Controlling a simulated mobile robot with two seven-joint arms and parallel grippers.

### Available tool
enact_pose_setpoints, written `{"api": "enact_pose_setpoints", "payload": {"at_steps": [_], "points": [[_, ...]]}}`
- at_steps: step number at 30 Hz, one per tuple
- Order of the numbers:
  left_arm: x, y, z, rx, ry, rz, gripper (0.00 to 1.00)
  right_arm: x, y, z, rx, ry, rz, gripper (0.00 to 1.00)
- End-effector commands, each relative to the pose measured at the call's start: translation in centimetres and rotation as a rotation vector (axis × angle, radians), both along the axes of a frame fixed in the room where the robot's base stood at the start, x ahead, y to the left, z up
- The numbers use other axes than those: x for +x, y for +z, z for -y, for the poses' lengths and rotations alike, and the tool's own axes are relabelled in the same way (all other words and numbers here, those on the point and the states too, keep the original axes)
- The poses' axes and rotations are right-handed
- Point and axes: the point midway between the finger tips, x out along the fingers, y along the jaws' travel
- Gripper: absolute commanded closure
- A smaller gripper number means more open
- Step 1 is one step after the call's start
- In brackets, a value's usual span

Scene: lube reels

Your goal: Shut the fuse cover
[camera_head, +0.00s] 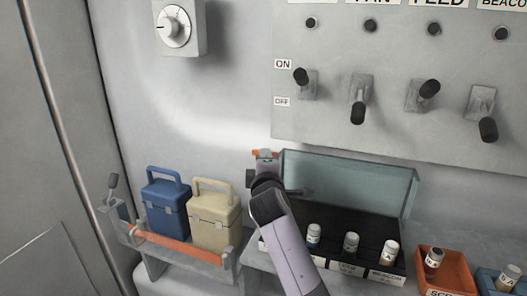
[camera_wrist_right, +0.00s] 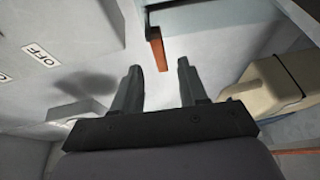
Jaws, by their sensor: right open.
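The fuse cover (camera_head: 350,180) is a see-through bluish lid on a dark fuse box (camera_head: 375,228). It stands raised and open at the back of the box, near the wall. An orange tab (camera_head: 265,153) shows at the cover's upper left corner; it also shows in the right wrist view (camera_wrist_right: 157,50). My right gripper (camera_head: 264,168) is at this corner, left of the cover, its arm hiding the box's left part. In the right wrist view its fingers (camera_wrist_right: 159,72) are apart and empty, with the tab just beyond the gap. I cannot tell whether they touch. My left gripper is not in view.
Several labelled fuses (camera_head: 351,243) stand in the box. Orange (camera_head: 447,272) and blue (camera_head: 487,281) trays are at the right. Blue (camera_head: 166,205) and beige (camera_head: 214,218) cases stand left on a shelf. A switch panel (camera_head: 400,70) is above.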

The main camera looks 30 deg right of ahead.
Motion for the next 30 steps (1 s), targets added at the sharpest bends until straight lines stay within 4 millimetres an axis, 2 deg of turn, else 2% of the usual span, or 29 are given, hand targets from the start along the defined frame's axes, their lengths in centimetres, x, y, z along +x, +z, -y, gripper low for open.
{"api": "enact_pose_setpoints", "payload": {"at_steps": [16,30], "points": [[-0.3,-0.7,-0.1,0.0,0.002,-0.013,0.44,5.1,-0.5,2.7,0.001,0.0,0.0,0.57],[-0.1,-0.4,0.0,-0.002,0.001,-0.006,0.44,6.0,-0.5,3.1,0.002,0.0,0.001,0.57]]}}
